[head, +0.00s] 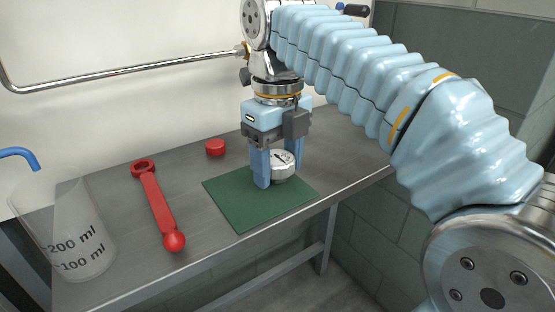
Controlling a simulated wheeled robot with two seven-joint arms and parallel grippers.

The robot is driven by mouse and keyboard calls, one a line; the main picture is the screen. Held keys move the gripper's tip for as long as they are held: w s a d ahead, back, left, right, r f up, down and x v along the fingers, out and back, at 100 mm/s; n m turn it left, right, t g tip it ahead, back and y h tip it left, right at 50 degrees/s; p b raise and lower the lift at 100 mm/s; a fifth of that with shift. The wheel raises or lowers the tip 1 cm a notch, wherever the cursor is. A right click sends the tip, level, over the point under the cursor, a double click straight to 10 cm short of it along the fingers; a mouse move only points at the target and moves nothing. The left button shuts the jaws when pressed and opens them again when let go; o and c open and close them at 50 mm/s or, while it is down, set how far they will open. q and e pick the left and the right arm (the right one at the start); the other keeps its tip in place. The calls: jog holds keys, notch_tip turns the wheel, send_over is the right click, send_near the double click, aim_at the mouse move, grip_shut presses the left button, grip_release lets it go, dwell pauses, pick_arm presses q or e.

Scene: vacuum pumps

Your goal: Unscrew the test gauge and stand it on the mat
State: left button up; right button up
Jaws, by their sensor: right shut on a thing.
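The test gauge (284,167) is a round silver gauge with a white dial. It is at the green mat (234,211), over the mat's far right part. My right gripper (271,176) points down with blue fingers and is shut on the gauge. The gauge looks upright and low over the mat; I cannot tell whether its underside touches. The near finger hides the gauge's left side. My left gripper does not show.
A red wrench (157,203) with a ball end lies left of the mat. A red cap (215,147) sits behind it. A clear beaker (78,222) stands at the left. A metal pipe (130,68) runs along the wall. The grey bench (120,182) ends right of the mat.

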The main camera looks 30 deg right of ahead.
jog(key=shift+f, duration=0.2)
jog(key=o, duration=1.2)
jog(key=shift+o, duration=0.2)
jog(key=shift+r, duration=0.1)
